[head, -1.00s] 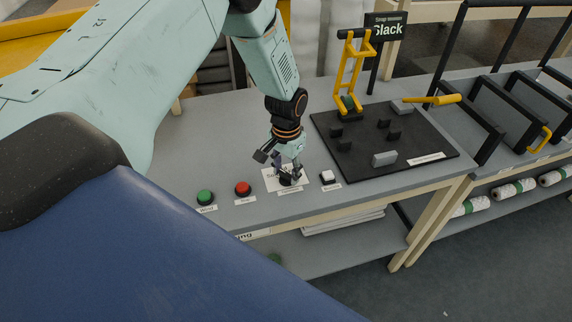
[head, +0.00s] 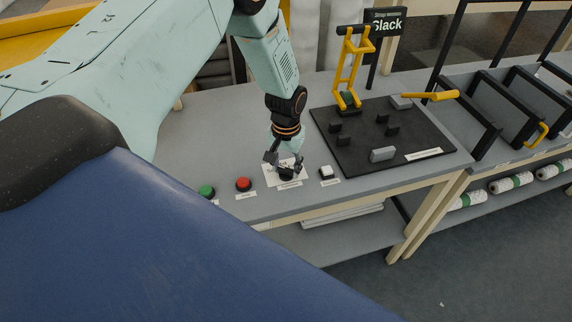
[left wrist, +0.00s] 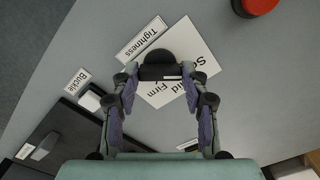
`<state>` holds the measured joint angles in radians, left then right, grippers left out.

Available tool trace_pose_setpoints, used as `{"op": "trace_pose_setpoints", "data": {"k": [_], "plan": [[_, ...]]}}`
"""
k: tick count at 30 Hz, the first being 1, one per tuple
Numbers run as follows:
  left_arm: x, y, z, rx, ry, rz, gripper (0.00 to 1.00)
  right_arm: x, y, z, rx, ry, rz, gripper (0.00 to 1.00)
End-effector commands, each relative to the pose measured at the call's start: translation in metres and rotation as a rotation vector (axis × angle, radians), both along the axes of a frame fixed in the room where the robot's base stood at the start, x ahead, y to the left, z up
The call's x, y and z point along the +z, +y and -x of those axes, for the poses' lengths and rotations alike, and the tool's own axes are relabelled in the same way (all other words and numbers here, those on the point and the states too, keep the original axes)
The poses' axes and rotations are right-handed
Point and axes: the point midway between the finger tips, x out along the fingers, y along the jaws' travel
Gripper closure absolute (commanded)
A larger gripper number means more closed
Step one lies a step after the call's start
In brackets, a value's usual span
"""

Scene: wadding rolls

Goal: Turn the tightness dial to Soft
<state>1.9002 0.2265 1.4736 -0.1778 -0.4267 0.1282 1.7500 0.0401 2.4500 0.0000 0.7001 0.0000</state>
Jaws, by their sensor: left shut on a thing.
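The tightness dial (head: 286,174) is a small black knob on the grey bench, on a white card with the words Soft, Mid and Firm. In the left wrist view the dial (left wrist: 160,62) sits between my fingertips, and the card (left wrist: 200,45) is partly covered by it. A label reading Tightness (left wrist: 142,40) lies beside the card. My left gripper (head: 285,164) reaches down from above and is shut on the dial; its fingers also show in the left wrist view (left wrist: 160,75). I cannot tell which word the dial points to. My right gripper is not in view.
A red button (head: 243,184) and a green button (head: 206,190) stand left of the dial. A white Buckle button (head: 326,172) is close on its right. A black board (head: 350,150) with grey blocks and a yellow lever lies beyond. A sign reads Slack (head: 387,25).

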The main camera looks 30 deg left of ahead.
Motion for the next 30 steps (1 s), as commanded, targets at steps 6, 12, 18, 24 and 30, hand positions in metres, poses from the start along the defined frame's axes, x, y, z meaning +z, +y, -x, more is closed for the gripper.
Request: {"op": "trace_pose_setpoints", "data": {"k": [6, 12, 18, 24, 30], "plan": [[0.002, 0.000, -0.003, 0.003, -0.008, 0.000, 0.45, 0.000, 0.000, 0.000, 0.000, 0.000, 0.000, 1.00], [0.001, 0.000, -0.002, 0.002, -0.005, 0.000, 0.32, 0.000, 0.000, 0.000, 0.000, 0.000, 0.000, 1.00], [0.001, 0.000, -0.001, 0.001, -0.003, 0.000, 0.32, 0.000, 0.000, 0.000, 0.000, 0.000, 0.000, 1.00], [0.014, 0.000, -0.002, 0.001, -0.005, 0.000, 0.32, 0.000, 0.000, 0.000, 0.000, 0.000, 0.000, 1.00], [0.053, 0.000, -0.002, 0.001, -0.007, 0.001, 0.32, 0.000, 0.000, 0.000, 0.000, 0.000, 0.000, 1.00]]}}
